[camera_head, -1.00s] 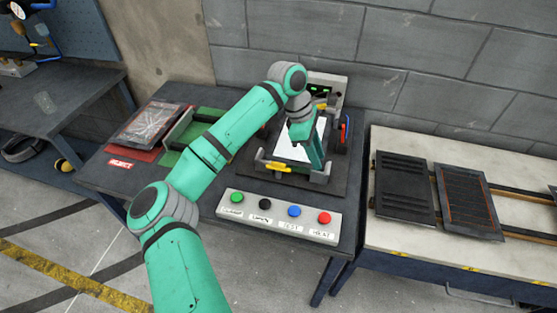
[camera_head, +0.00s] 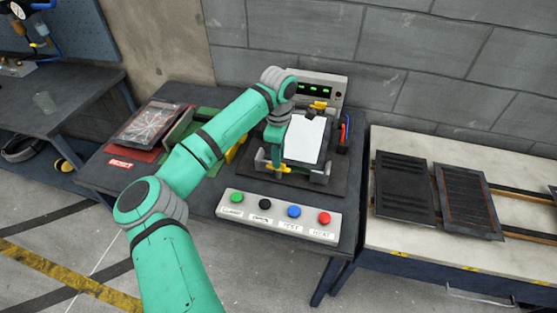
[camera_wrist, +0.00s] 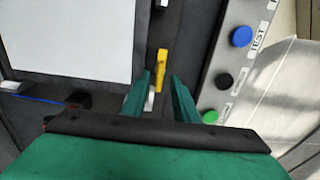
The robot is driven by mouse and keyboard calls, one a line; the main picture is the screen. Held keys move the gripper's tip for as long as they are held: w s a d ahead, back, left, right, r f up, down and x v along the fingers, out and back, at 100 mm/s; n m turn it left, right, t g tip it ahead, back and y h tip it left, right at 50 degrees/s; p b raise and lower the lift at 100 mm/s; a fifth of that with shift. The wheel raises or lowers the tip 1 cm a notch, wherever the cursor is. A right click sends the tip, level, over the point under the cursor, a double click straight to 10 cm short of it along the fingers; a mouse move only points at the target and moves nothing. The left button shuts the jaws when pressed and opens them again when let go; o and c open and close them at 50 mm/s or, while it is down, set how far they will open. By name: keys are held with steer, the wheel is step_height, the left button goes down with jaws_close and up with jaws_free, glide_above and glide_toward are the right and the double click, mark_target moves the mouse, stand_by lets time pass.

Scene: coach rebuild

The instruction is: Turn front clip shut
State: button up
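The front clip (camera_head: 281,169) is a small yellow lever at the front edge of the test fixture (camera_head: 318,178). In the wrist view the yellow clip (camera_wrist: 162,66) lies at the fingertips, lined up with the gap between them. My gripper (camera_wrist: 161,76) is open, with a visible gap between its two green fingers. In the head view my gripper (camera_head: 273,158) points down at the front left of the fixture, partly covering the clip. I cannot tell whether either finger touches it. A white panel (camera_head: 305,139) sits in the fixture; it also shows in the wrist view (camera_wrist: 75,35).
A second yellow clip (camera_head: 319,105) is at the fixture's back, before a grey box with green displays (camera_head: 322,89). A button strip (camera_head: 279,217) runs along the front. A red reject mat (camera_head: 120,163) lies left. Dark panels (camera_head: 404,188) lie on the right table.

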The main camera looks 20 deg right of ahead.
steer(key=shift+f, duration=1.2)
jaws_close()
